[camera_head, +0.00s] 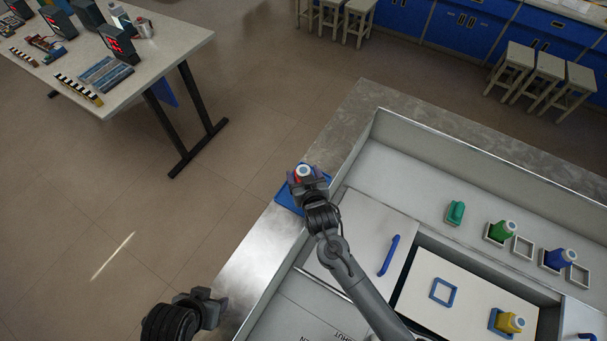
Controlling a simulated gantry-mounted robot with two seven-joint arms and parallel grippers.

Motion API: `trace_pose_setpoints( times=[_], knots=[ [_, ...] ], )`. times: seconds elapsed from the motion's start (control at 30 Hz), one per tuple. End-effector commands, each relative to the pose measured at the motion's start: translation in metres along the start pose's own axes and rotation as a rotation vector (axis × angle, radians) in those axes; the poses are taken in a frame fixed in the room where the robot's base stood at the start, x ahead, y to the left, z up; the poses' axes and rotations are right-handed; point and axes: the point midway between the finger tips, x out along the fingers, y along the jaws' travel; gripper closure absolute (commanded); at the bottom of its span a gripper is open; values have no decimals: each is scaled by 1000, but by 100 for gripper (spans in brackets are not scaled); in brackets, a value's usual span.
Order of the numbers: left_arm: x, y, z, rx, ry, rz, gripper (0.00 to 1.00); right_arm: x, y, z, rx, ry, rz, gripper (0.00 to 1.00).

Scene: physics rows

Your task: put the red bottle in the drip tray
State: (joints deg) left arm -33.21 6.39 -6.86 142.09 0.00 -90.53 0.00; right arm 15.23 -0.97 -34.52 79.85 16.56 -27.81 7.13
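The red bottle (296,179) with a white cap stands upright between the fingers of my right gripper (305,180). The gripper is shut on it, and the fingers hide most of the bottle's body. A blue tray (284,197), which looks like the drip tray, lies on the grey counter right under or behind the bottle. The gripper covers much of it, and I cannot tell whether the bottle touches it. My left gripper (211,306) is low at the left of the counter edge, with no object seen in it; its finger gap is unclear.
A walled white bench area (470,165) fills the right. It holds a green bottle (498,232), a blue bottle (556,259), a yellow bottle (510,323), a green object (456,212) and a blue handle (388,256). A blue square frame (443,292) is empty.

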Motion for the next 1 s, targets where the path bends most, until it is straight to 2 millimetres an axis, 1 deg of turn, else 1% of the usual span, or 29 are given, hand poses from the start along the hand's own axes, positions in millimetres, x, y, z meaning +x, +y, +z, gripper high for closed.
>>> trace_pose_setpoints(
  times=[0.33, 0.4, 0.47, 0.57, 0.67, 1.0],
  knots=[
    [-1, -1, 0, 3, -1, -3, 49, 0, 0, -2, 0, 1, 0, 17],
    [-2, -1, 0, 6, -1, -4, 49, -2, 0, -5, 0, 2, 0, 17],
    [-1, -2, 0, 8, -1, -6, 49, -5, 0, -3, 0, 1, 0, 17],
    [-1, -3, 0, 11, -2, -9, 49, -14, 0, -2, 0, -1, 1, 17],
    [-1, -3, 1, 13, -2, -10, 49, -28, 0, -2, 1, 0, -1, 17],
    [1, -2, 1, 11, -2, -8, 49, -87, 0, -2, 0, 1, -1, 17]
  ],
)
